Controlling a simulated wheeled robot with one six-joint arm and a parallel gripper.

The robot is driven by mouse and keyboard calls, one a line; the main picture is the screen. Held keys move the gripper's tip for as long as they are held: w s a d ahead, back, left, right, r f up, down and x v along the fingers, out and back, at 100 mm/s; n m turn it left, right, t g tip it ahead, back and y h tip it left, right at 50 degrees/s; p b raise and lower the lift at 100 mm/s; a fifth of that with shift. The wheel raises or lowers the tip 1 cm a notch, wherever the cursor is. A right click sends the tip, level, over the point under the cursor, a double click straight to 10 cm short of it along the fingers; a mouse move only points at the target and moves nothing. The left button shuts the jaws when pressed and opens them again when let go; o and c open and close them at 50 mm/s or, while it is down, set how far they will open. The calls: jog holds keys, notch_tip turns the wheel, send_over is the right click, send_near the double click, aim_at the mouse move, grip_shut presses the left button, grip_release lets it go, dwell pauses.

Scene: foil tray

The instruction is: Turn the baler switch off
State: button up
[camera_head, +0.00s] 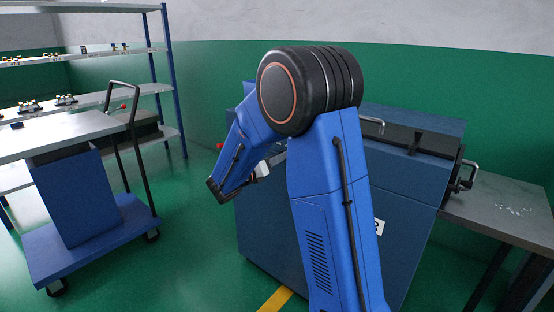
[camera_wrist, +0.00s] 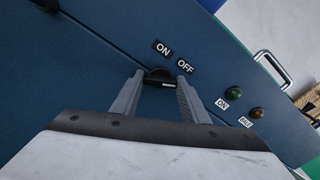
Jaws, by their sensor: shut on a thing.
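The baler (camera_head: 410,190) is a large dark blue cabinet behind my arm in the head view. Its switch, a black rotary knob (camera_wrist: 158,74), shows in the wrist view just below the ON label (camera_wrist: 162,49) and the OFF label (camera_wrist: 185,66). My gripper (camera_wrist: 158,84) has its two grey fingers on either side of the knob and is shut on it. A pale mark on the knob lies roughly sideways in the picture; I cannot tell for sure which label it points to. In the head view my arm hides most of the gripper, and the switch is hidden.
A blue trolley (camera_head: 85,235) and shelving (camera_head: 165,80) stand left. A grey table (camera_head: 500,205) adjoins the baler's right.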

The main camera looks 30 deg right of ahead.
jog(key=n, duration=0.6)
jog(key=shift+n, duration=0.3)
dwell(0.4)
jog(key=o, duration=1.1)
jog(key=shift+c, duration=0.2)
jog(key=shift+a, duration=0.2)
jog(key=v, duration=1.7)
